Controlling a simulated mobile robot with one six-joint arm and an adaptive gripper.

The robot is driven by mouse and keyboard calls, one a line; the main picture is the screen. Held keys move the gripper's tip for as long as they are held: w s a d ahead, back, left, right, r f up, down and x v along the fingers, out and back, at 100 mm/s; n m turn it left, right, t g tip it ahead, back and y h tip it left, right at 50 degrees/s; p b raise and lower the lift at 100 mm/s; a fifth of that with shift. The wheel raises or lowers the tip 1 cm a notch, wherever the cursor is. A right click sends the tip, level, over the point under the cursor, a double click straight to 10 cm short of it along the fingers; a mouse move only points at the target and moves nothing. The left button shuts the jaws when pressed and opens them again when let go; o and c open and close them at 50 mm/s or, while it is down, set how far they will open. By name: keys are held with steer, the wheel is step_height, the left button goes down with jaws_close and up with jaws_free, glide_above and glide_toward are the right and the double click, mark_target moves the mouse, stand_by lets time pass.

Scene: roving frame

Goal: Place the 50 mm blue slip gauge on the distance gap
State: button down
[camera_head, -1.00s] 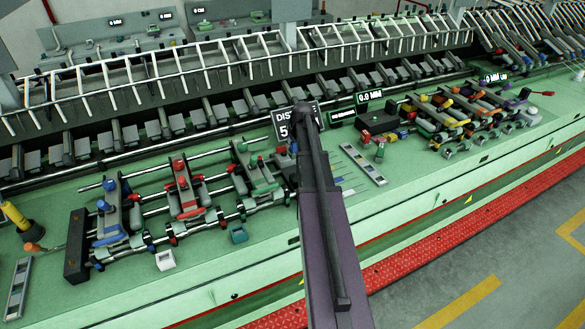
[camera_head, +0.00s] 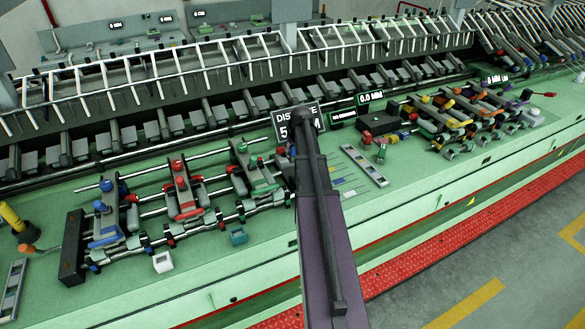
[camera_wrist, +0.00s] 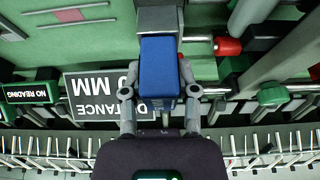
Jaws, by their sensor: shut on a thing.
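In the wrist view my gripper (camera_wrist: 160,68) is shut on a blue block, the blue slip gauge (camera_wrist: 160,52), with a finger on each side. A grey metal part (camera_wrist: 158,18) lies at the gauge's far end; I cannot tell whether they touch. The distance sign (camera_wrist: 108,92) appears upside down behind the gripper, partly covered by it and the gauge. In the head view my arm hides the gripper, the gauge and part of the distance sign (camera_head: 298,120). The distance gap itself cannot be made out clearly.
Blue (camera_head: 105,215), red (camera_head: 183,190) and green (camera_head: 248,165) clamp units sit on rails at left. A "no reading" display (camera_wrist: 30,93) stands beside the sign. Coloured units (camera_head: 460,110) crowd the right.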

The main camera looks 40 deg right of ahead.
mark_target(292, 162)
steer(key=shift+f+b, duration=1.5)
steer(key=shift+f, duration=0.4)
steer(key=shift+f+b, duration=1.9)
steer(key=shift+f, duration=0.15)
steer(key=shift+c, duration=1.8)
jaws_free()
steer(key=p+v, duration=1.1)
steer(key=v, duration=0.1)
